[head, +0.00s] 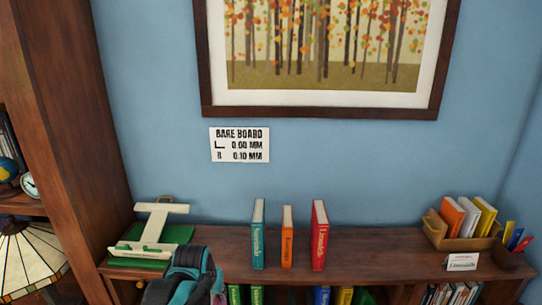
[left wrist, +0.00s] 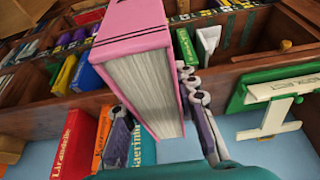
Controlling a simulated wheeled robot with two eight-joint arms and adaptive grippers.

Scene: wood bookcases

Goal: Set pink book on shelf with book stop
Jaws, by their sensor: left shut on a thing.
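The pink book (left wrist: 135,28) is held between the fingers of my left gripper (left wrist: 163,133) in the left wrist view, its page edges facing the camera. A cream T-shaped stand on a green base (head: 150,238), possibly the book stop, is at the shelf's left end. Teal (head: 258,238), orange (head: 287,240) and red (head: 319,238) books stand upright, slightly apart, at mid-shelf. My right gripper is not in view.
A wooden box of books (head: 440,232) stands at the shelf's right, with a small white card (head: 463,259) before it. A tall bookcase (head: 75,130) borders the left. The top is bare between the red book and the box. A sign (head: 239,145) hangs above.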

